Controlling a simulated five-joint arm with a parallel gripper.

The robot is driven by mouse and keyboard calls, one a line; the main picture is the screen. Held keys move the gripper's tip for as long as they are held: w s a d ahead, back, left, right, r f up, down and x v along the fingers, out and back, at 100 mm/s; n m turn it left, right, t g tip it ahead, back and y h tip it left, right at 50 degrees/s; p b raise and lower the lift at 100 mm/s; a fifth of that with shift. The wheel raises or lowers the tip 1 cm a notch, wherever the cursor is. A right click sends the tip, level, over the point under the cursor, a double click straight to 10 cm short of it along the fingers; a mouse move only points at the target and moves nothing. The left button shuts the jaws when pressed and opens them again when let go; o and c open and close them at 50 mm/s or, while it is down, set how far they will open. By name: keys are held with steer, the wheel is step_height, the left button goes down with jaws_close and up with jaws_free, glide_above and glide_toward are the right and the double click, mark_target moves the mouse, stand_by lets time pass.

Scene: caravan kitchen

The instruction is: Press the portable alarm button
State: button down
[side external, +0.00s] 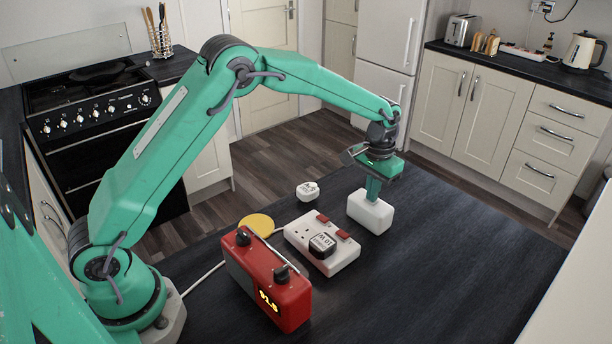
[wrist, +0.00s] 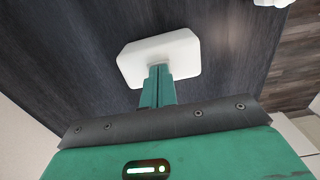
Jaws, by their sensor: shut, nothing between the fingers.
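A white rounded block (side external: 370,213) lies on the dark worktop; from its shape and place it looks like the portable alarm button, though no label shows. It also shows in the wrist view (wrist: 185,52). My gripper (side external: 373,199) points down over it, fingers shut together and empty. In the wrist view the fingertips (wrist: 158,70) end over the middle of the block's near side. They look to be at its top face; I cannot tell whether they touch. Any button face under the fingertips is hidden.
Left of the block are a white socket strip (side external: 338,264) with a dark plug (side external: 321,246), a red radio (side external: 262,285), a yellow disc (side external: 258,224) and a small white plug-like item (side external: 307,191). The worktop to the right is clear.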

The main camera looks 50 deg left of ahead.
step_height(320, 180, up, 14)
steer(key=shift+f, duration=0.25)
stand_by(1.0)
steer(key=s+a+r+t, duration=0.25)
steer(key=s+r, duration=0.25)
steer(key=s, duration=0.3)
steer(key=s+a+r+t, duration=0.1)
steer(key=s+a+r, duration=0.25)
steer(key=s, duration=0.45)
steer(key=s+a+f+t, duration=0.1)
steer(key=s+f, duration=0.1)
steer(key=s, duration=0.6)
steer(key=s+a+f+t, duration=0.1)
steer(key=s+f, duration=0.1)
steer(key=s, duration=0.6)
steer(key=shift+s+f, duration=0.15)
steer(key=shift+s, duration=0.2)
